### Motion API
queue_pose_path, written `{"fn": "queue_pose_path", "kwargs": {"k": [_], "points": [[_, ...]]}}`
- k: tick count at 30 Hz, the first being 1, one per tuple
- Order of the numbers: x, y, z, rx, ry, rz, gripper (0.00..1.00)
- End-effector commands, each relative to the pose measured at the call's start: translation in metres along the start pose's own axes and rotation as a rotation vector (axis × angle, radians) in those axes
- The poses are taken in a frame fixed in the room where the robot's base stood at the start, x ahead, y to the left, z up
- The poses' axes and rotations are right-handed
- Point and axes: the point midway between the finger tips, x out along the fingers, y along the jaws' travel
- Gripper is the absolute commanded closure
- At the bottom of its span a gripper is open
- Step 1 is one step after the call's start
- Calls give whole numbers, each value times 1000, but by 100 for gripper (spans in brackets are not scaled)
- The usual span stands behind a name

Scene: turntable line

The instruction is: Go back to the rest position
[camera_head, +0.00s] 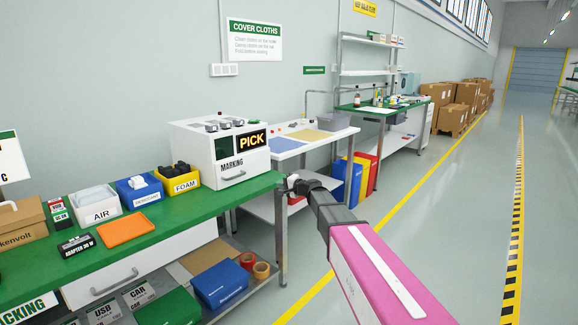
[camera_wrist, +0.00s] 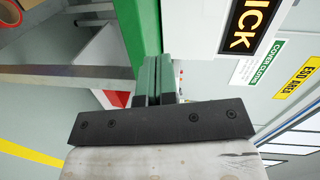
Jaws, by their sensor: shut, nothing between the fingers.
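My gripper (camera_head: 291,183) is at the right end of the green-topped workbench (camera_head: 190,213), in front of the white marking machine with the yellow PICK display (camera_head: 252,140). In the wrist view my gripper's fingers (camera_wrist: 157,78) are together with nothing between them. The bench's green edge (camera_wrist: 146,30) and the machine's white side with the PICK display (camera_wrist: 246,25) show beyond them. My pink arm reaches in from the lower right of the head view.
A yellow FOAM bin (camera_head: 178,182), a blue bin (camera_head: 138,192), a white AIR bin (camera_head: 97,203) and an orange tray (camera_head: 126,229) stand on the bench. A white table (camera_head: 318,139) is behind. The floor right of the yellow line (camera_head: 425,180) is clear.

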Motion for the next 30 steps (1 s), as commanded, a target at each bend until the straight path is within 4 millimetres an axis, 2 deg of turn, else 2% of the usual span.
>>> {"fn": "queue_pose_path", "kwargs": {"k": [1, 5, 11, 15, 18, 21, 24, 27, 30], "points": [[-19, 17, 15, -34, -24, 54, 100], [-61, 63, 44, -133, -100, 219, 100], [-143, 137, 89, -265, -232, 518, 100], [-210, 183, 117, -337, -326, 746, 100], [-261, 210, 135, -378, -389, 914, 100], [-310, 230, 149, -408, -442, 1070, 100], [-349, 243, 159, -428, -485, 1198, 100], [-375, 250, 164, -441, -511, 1286, 100], [-388, 252, 165, -447, -522, 1331, 100]]}}
